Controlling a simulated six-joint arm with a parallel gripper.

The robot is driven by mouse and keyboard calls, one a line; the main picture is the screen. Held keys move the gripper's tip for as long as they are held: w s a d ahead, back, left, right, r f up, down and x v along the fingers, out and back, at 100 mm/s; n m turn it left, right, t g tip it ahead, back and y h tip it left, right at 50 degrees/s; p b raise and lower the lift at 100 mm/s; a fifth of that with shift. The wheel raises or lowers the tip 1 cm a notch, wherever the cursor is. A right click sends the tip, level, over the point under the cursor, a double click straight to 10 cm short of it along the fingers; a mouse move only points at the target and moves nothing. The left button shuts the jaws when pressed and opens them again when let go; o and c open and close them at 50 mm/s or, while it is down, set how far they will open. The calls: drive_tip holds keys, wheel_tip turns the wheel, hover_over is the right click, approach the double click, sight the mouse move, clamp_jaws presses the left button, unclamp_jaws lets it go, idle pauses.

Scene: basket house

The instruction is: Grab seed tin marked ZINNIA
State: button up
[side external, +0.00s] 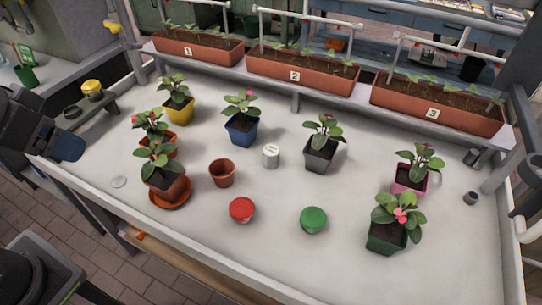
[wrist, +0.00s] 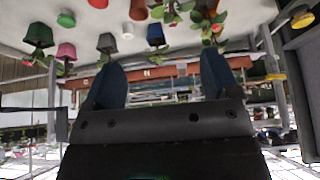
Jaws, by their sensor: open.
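Three round tins stand on the pale table: a red-lidded tin (side external: 242,209), a green-lidded tin (side external: 313,219) and a white tin (side external: 271,156). A yellow-lidded tin or jar (side external: 92,89) stands on a small side ledge at the left. I cannot read ZINNIA on any of them. My gripper (side external: 68,146) is at the table's left edge, well apart from the tins. The wrist view is upside down; it shows my open, empty gripper (wrist: 160,82), with the green tin (wrist: 66,19) and white tin (wrist: 127,31) far off.
An empty terracotta pot (side external: 222,173) stands left of the red tin. Planter boxes (side external: 300,75) line the back. The front middle is clear.

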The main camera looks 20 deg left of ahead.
drive_tip(key=w+d+r, duration=0.2)
drive_tip(key=w+r, duration=0.1)
drive_tip(key=w, duration=0.8)
drive_tip(key=g, duration=0.2)
hover_over(270, 151)
drive_tip(key=s, duration=0.2)
wheel_tip(270, 151, down, 21)
drive_tip(key=shift+g, duration=0.3)
drive_tip(key=x, duration=0.8)
drive_tip(key=shift+s+f, duration=0.2)
drive_tip(key=shift+s, duration=0.05)
drive_tip(key=shift+s+x, duration=0.15)
drive_tip(key=shift+x, duration=1.35)
drive_tip(key=shift+s+x, duration=0.1)
drive_tip(key=shift+x, duration=1.35)
drive_tip(key=shift+f, duration=0.1)
